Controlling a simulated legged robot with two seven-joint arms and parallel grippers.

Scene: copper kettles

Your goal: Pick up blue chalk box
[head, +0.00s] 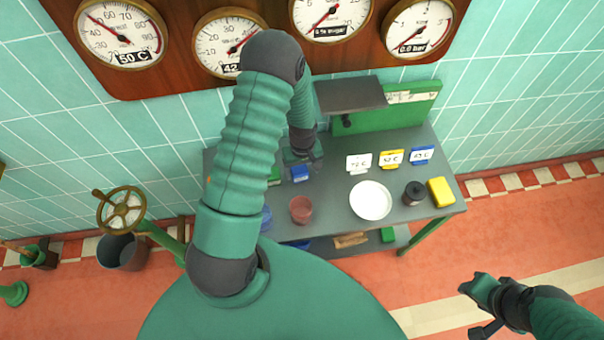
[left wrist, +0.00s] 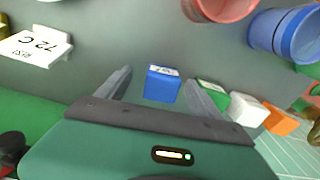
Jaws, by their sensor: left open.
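The blue chalk box (head: 300,174) lies on the grey work table, just in front of my left gripper (head: 303,158). In the left wrist view the blue chalk box (left wrist: 162,88) shows between the two spread grey fingers of my left gripper (left wrist: 160,80), with a white label on its far edge. The left gripper is open and empty; I see no contact with the box.
Beside the box in the left wrist view stand a green box (left wrist: 212,95), a white box (left wrist: 245,110) and an orange box (left wrist: 280,122). A red cup (head: 301,210), a white bowl (head: 371,200) and a yellow block (head: 441,191) are on the table (head: 335,222). A dark shelf (head: 350,94) overhangs the back.

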